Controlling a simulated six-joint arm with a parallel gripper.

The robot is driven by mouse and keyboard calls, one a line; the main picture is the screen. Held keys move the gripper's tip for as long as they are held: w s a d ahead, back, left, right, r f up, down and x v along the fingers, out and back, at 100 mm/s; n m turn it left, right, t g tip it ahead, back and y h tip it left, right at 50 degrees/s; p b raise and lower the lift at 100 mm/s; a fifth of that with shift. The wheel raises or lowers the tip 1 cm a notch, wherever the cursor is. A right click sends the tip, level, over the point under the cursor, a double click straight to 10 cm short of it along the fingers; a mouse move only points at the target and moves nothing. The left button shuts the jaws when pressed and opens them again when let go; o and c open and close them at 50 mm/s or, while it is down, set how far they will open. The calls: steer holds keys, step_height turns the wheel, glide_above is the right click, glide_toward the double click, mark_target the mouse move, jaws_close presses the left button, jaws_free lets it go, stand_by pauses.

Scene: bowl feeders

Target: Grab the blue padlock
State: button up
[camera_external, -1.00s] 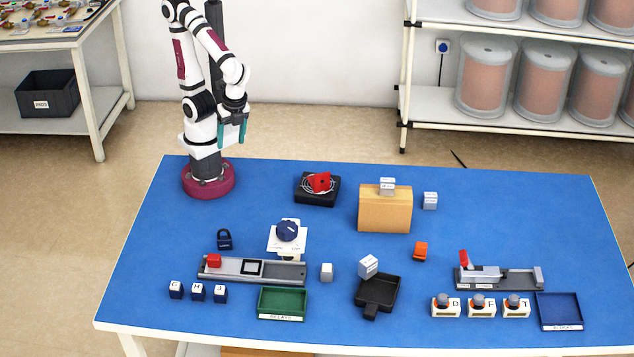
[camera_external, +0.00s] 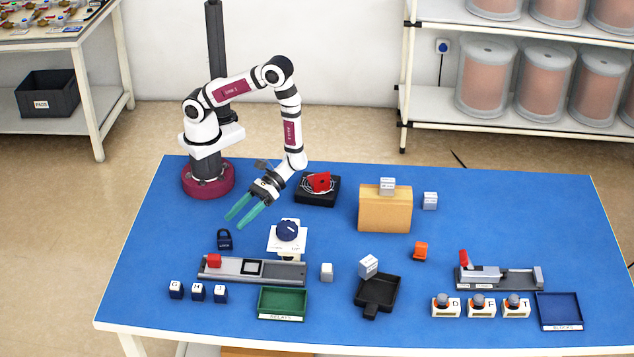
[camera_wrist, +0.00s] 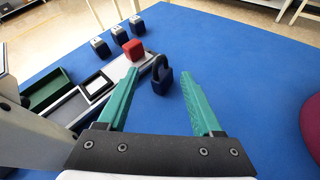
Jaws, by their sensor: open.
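The blue padlock (camera_external: 224,241) is dark blue with a dark shackle and stands on the blue table at the left, behind the grey rail device. In the wrist view the padlock (camera_wrist: 161,80) appears between and beyond my fingertips, shackle toward the top. My gripper (camera_external: 238,219) has two teal fingers, spread apart and empty. It is above the table, behind and slightly right of the padlock, pointing down and to the left. In the wrist view my gripper (camera_wrist: 160,80) frames the padlock without touching it.
The grey rail device (camera_external: 280,272) with a red block (camera_external: 214,260) lies just in front of the padlock. A white stand with a blue knob (camera_external: 287,231) is to its right. Lettered blocks (camera_external: 198,291) and a green tray (camera_external: 282,303) are nearer the front. Table left of the padlock is clear.

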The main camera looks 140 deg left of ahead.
mark_target(226, 236)
steer(key=x, duration=0.5)
steer(key=shift+s+d+f, duration=0.1)
steer(key=shift+d, duration=0.15)
jaws_close()
